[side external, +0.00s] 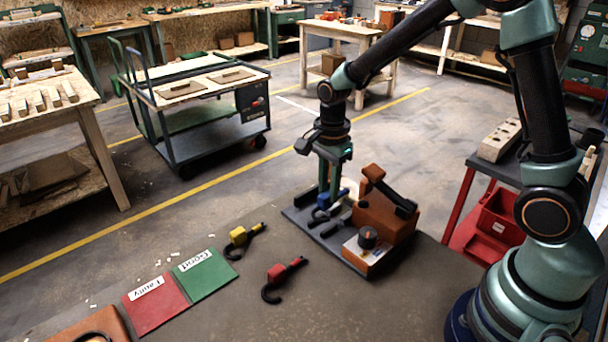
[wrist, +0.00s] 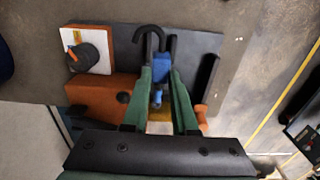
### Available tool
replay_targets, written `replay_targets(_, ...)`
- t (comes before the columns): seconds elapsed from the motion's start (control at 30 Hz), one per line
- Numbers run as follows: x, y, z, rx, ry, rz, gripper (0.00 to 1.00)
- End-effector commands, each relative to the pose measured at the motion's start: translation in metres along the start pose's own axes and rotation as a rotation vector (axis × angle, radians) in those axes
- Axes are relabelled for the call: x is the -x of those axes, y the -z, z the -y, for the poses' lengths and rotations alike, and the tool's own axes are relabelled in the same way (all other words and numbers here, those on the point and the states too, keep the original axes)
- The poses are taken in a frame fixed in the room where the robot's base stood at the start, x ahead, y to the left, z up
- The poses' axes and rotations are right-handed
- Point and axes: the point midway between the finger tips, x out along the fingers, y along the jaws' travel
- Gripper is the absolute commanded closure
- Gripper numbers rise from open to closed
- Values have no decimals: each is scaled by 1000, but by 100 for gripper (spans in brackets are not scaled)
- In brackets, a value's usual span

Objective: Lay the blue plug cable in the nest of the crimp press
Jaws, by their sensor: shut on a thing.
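The blue plug cable has a blue plug body (wrist: 161,66) and a black cable hooked over at its end (wrist: 150,36). In the side view the blue plug (side external: 323,200) shows low between the green fingers. My gripper (wrist: 161,73) is shut on the blue plug and points down over the press's dark base plate (wrist: 192,46). The crimp press has an orange body (side external: 378,218) with a black lever (side external: 391,195) tilted above it. Dark rails (wrist: 209,76) stand on the plate. I cannot tell whether the plug touches the plate; the fingers partly hide the nest.
A yellow plug cable (side external: 240,237) and a red plug cable (side external: 281,273) lie on the table left of the press. A red "Faulty" mat (side external: 155,304) and a green "Good" mat (side external: 205,278) lie farther left. A black knob (side external: 367,237) stands at the press's front.

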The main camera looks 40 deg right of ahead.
Motion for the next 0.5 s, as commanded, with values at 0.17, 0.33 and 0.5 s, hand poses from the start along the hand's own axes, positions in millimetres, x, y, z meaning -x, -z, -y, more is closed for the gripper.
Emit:
replay_targets(0.17,-9,0,0,0,-2,0,100)
replay_targets(0.33,-19,0,0,0,-3,0,100)
replay_targets(0.5,-30,0,-1,0,-3,0,100)
